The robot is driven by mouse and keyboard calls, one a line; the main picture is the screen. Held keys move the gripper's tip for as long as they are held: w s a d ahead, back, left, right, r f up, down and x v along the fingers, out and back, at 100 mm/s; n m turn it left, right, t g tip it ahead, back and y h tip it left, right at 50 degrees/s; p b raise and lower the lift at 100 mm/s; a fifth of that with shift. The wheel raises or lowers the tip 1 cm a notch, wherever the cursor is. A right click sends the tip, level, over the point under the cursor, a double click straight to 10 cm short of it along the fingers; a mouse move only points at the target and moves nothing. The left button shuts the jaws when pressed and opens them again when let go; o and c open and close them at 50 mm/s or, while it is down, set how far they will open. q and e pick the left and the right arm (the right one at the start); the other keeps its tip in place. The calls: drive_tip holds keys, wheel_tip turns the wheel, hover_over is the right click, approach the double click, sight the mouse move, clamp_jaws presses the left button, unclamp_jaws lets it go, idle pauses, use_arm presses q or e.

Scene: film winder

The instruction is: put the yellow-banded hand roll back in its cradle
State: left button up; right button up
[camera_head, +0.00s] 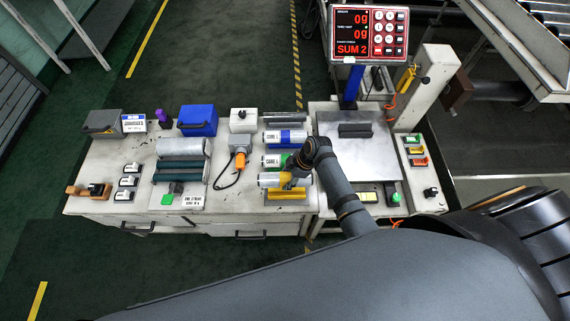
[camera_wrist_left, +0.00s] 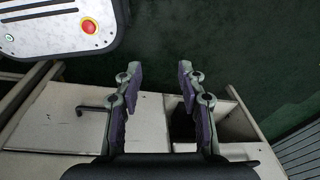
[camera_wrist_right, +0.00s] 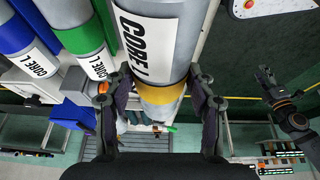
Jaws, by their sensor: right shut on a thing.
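The yellow-banded hand roll (camera_head: 269,180) is a silver cylinder with a white label, at the front of the row of rolls in the head view. In the right wrist view the roll (camera_wrist_right: 158,50) runs between the fingers, its yellow band (camera_wrist_right: 160,98) close to the fingertips. My right gripper (camera_head: 291,182) is shut on it at the banded end. A yellow cradle (camera_head: 287,195) shows just in front of and below the roll; whether they touch is unclear. My left gripper (camera_wrist_left: 160,76) is open and empty in the left wrist view; the head view does not show it.
A blue-banded roll (camera_head: 284,137) and a green-banded roll (camera_head: 273,160) lie behind the yellow-banded one. An orange-and-white device (camera_head: 240,151) with a cable stands left of them. A scale plate (camera_head: 350,151) carrying a dark block lies to the right.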

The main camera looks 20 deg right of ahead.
drive_tip(key=shift+s+f+b, duration=0.35)
drive_tip(key=shift+f+b, duration=0.2)
drive_tip(key=shift+b, duration=0.25)
wheel_tip(320, 180, down, 4)
drive_tip(key=b, duration=0.4)
drive_tip(key=shift+w, duration=0.15)
drive_tip(key=shift+f, duration=0.4)
drive_tip(key=shift+f+b, duration=0.2)
drive_tip(key=shift+b, duration=0.15)
use_arm(q)
wheel_tip(320, 180, down, 6)
drive_tip(key=s, duration=0.2)
drive_tip(key=shift+s+f, duration=0.15)
drive_tip(key=shift+s, duration=0.05)
use_arm(e)
drive_tip(key=o, duration=1.5)
use_arm(q)
drive_tip(key=shift+a, duration=0.1)
